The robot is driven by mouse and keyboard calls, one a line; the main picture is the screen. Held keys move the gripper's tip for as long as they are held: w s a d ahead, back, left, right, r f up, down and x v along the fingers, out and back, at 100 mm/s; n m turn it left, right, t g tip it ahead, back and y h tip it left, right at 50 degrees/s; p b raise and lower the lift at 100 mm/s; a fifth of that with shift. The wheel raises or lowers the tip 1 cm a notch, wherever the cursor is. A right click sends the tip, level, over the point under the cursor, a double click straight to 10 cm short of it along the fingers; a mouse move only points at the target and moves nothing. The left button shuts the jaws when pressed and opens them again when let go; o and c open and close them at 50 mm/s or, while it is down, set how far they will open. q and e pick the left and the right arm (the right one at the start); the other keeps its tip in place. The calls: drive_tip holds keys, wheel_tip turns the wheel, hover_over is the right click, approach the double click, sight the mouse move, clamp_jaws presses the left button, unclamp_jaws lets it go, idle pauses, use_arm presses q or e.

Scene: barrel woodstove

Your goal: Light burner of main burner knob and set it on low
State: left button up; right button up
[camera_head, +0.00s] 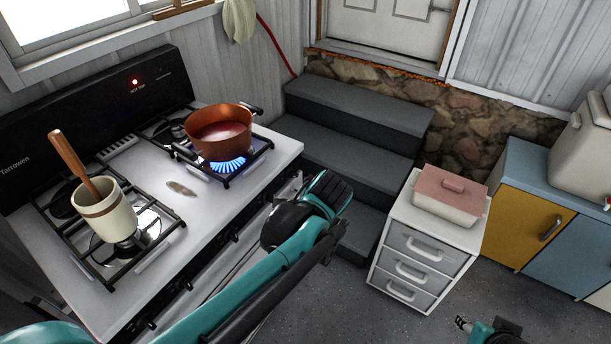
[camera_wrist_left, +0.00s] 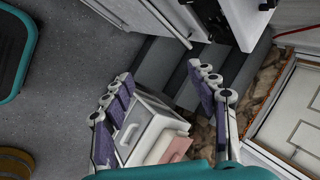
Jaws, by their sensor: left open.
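The white stove (camera_head: 190,190) stands at the left, with a blue flame (camera_head: 228,165) burning at its back right burner under a copper pot (camera_head: 222,138) of reddish contents. A cream pot (camera_head: 105,212) with a wooden spoon stands on the front left burner, where no flame shows. Dark knobs (camera_head: 228,236) line the stove's front edge, partly hidden by my left arm. My left gripper (camera_head: 335,192) is just off the stove's right front corner. In the left wrist view my left gripper (camera_wrist_left: 160,78) is open and empty. My right gripper (camera_head: 463,325) shows only partly at the bottom edge.
Grey steps (camera_head: 345,128) rise behind the left gripper to a white door (camera_head: 390,25). A white drawer unit (camera_head: 415,260) with a pink-lidded dish (camera_head: 450,198) stands to the right, beside a yellow and blue cabinet (camera_head: 535,215). Some floor between is clear.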

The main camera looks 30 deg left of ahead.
use_arm(q)
drive_tip(key=w+a+f+m+g+y+p, duration=0.1)
drive_tip(key=w+a+m+y, duration=0.2)
drive_tip(key=w+m, duration=0.3)
drive_tip(key=w+a+f+m+g+y, duration=0.1)
drive_tip(key=w+a+f+m+y, duration=0.2)
drive_tip(key=w, duration=0.6)
drive_tip(key=m+y, duration=0.5)
approach(296, 175)
wheel_tip(296, 175, up, 2)
drive_tip(key=w+a, duration=0.2)
wheel_tip(296, 175, down, 4)
drive_tip(key=m+g+y+p, duration=0.1)
drive_tip(key=m+g+y, duration=0.1)
drive_tip(key=m+y, duration=0.1)
drive_tip(key=a+b, duration=0.2)
drive_tip(key=a, duration=0.3)
drive_tip(key=shift+a+f, duration=0.15)
drive_tip(key=shift+a, duration=0.75)
drive_tip(key=c, duration=1.2)
